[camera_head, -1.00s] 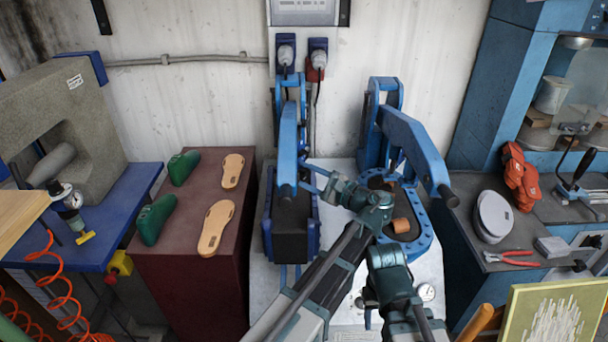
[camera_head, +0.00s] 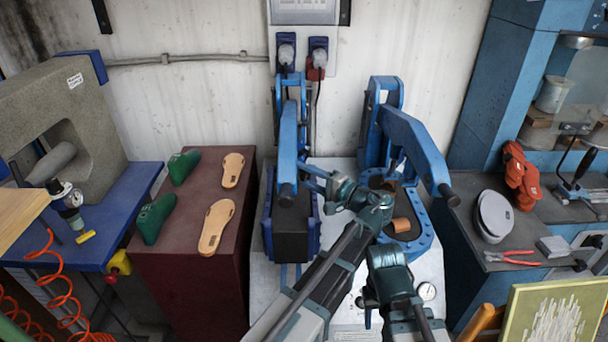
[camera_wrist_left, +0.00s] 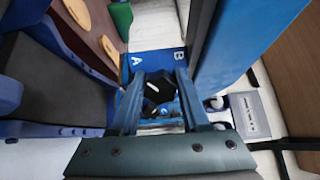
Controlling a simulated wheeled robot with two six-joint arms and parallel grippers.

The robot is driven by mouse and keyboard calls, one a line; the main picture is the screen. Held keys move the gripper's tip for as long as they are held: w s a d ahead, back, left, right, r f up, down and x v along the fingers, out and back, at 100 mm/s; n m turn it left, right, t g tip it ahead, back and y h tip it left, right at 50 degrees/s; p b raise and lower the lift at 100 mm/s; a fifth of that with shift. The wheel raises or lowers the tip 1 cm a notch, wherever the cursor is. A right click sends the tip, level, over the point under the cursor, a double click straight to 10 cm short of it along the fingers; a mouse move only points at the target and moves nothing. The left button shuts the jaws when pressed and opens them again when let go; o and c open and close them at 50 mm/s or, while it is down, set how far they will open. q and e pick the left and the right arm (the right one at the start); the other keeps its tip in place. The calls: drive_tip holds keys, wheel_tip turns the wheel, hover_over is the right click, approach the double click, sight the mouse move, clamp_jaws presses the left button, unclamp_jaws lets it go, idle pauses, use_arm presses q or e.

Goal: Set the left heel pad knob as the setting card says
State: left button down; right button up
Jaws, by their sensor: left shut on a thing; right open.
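The left heel pad knob (camera_wrist_left: 158,88) is a black faceted knob in the left wrist view, between my left fingers. Behind it is a blue plate (camera_wrist_left: 150,60) lettered A and B. My left gripper (camera_wrist_left: 157,98) is shut on the knob. In the head view my left gripper (camera_head: 312,172) reaches to the right side of the left blue press (camera_head: 288,150), and the knob is hidden there. My right gripper (camera_head: 368,308) is open, low in front of the right press.
The right blue press (camera_head: 425,160) stands close beside my left wrist. A maroon cabinet (camera_head: 190,290) on the left bears green shoe lasts (camera_head: 155,218) and tan soles (camera_head: 216,226). A bench on the right holds red pliers (camera_head: 510,257). A gauge (camera_head: 427,291) sits near my right arm.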

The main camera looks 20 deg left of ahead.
use_arm(q)
drive_tip(key=shift+s+n, duration=0.1)
drive_tip(key=shift+n, duration=0.2)
drive_tip(key=shift+c, duration=1.9)
unclamp_jaws()
